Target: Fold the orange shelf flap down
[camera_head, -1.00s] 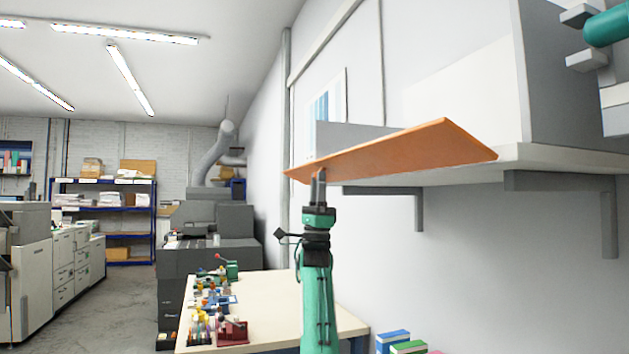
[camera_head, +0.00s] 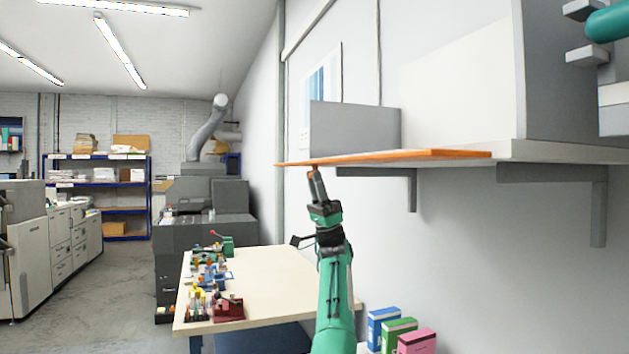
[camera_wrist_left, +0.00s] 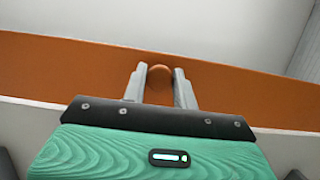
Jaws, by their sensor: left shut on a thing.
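The orange shelf flap (camera_head: 400,157) shows as a thin, nearly edge-on band in the head view, about level with the pale wall shelf (camera_head: 560,151). In the left wrist view the flap (camera_wrist_left: 60,70) is a broad orange strip across the picture. My left gripper (camera_head: 315,171) is under the flap's left end. Its two fingers (camera_wrist_left: 158,88) are shut on a round orange knob (camera_wrist_left: 159,74) on the flap. My right gripper (camera_head: 580,32) is at the top right, its fingers apart and empty, in front of the grey cabinet side.
Grey brackets (camera_head: 413,190) hang below the shelf, and a grey panel (camera_head: 355,128) stands behind the flap. A workbench (camera_head: 280,270) with small tools is below left. Several coloured boxes (camera_head: 398,333) stand at the lower right. The wall under the shelf is bare.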

